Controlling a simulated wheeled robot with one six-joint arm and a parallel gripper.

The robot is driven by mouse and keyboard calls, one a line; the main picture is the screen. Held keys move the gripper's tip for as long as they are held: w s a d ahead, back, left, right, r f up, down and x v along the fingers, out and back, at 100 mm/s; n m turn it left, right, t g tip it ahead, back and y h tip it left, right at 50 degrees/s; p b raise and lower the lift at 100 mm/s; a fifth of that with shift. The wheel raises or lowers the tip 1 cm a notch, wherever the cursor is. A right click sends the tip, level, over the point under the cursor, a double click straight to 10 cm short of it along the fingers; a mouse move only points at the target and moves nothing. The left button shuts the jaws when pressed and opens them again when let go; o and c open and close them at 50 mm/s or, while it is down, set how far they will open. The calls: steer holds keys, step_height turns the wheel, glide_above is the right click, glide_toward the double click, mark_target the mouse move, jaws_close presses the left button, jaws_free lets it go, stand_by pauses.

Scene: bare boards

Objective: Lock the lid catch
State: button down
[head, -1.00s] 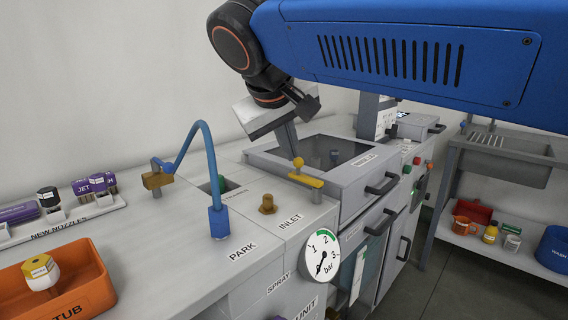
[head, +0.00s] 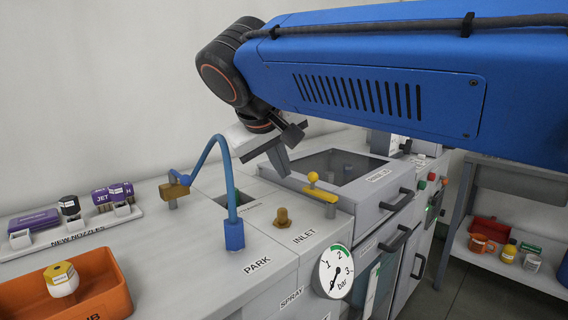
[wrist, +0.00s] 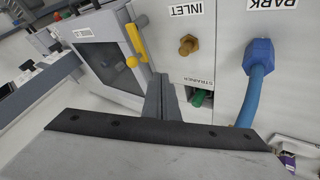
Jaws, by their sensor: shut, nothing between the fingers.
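The yellow lid catch (head: 320,194) is a flat bar with a ball knob, on a short post at the near left corner of the grey lid (head: 386,178). The lid has a dark window and lies closed. In the wrist view the catch (wrist: 136,42) shows at the upper middle, beside the lid frame (wrist: 98,22). My gripper (head: 279,166) is shut and empty, pointing down just left of and behind the knob. Its shut fingers (wrist: 160,92) appear below the catch in the wrist view, apart from it. Whether the bar overlaps the lid's edge is hard to tell.
A brass inlet fitting (head: 283,216) and a blue hose (head: 234,232) at PARK stand left of the catch. A strainer opening (head: 236,197) lies behind them. A pressure gauge (head: 334,271) is on the front. An orange tub (head: 110,288) is at the lower left.

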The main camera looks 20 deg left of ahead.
steer(key=x, duration=0.7)
steer(key=shift+w+f, duration=0.1)
steer(key=shift+w, duration=0.15)
steer(key=shift+w+d+r, duration=0.25)
steer(key=shift+w+d, duration=0.3)
steer(key=shift+w, duration=0.15)
steer(key=shift+w+d+r, duration=0.25)
steer(key=shift+w+d, duration=0.25)
steer(key=shift+w, duration=0.2)
